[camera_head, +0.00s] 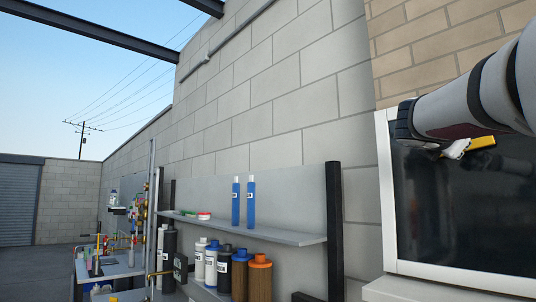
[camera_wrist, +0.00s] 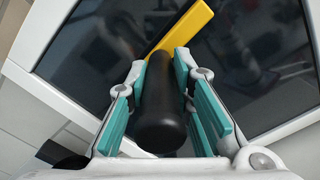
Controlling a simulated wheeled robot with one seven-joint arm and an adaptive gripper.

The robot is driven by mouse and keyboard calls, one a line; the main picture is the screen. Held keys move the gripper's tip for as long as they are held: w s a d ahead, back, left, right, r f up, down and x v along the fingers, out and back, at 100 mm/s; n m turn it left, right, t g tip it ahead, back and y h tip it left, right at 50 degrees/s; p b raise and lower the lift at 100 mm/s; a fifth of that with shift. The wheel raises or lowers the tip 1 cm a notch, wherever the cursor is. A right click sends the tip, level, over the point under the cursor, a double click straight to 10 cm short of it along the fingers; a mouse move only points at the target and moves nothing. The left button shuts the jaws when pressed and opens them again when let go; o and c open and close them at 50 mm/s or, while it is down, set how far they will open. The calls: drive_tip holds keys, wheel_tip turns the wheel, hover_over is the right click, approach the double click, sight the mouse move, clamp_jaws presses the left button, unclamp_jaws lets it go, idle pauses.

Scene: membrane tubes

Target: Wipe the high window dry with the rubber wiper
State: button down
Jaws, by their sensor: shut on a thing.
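The rubber wiper has a black handle (camera_wrist: 161,105) and a yellow head (camera_wrist: 183,29). My gripper (camera_wrist: 161,64) is shut on the black handle, with the teal-lined fingers on either side of it. In the head view my gripper (camera_head: 455,149) is partly hidden behind my arm, and the yellow part of the wiper (camera_head: 483,142) shows in front of the upper window. The high window (camera_head: 455,218) is a dark pane in a white frame at the right. I cannot tell whether the wiper touches the glass. Water on the pane cannot be made out.
A grey shelf (camera_head: 262,232) on the block wall left of the window holds two blue tubes (camera_head: 243,202). Several bottles and brown cartridges (camera_head: 259,280) stand below it. A pale sill (camera_head: 450,285) juts out under the window.

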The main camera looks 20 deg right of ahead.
drive_tip(key=shift+w+d+r, duration=0.1)
drive_tip(key=shift+w+d, duration=0.1)
drive_tip(key=shift+d, duration=0.35)
idle(1.3)
drive_tip(key=shift+f, duration=0.2)
drive_tip(key=shift+f+b, duration=1.35)
drive_tip(key=shift+f, duration=0.15)
drive_tip(key=shift+f+b, duration=1.5)
drive_tip(key=shift+f, duration=0.15)
drive_tip(key=shift+f, duration=0.1)
drive_tip(key=shift+f+b, duration=1.5)
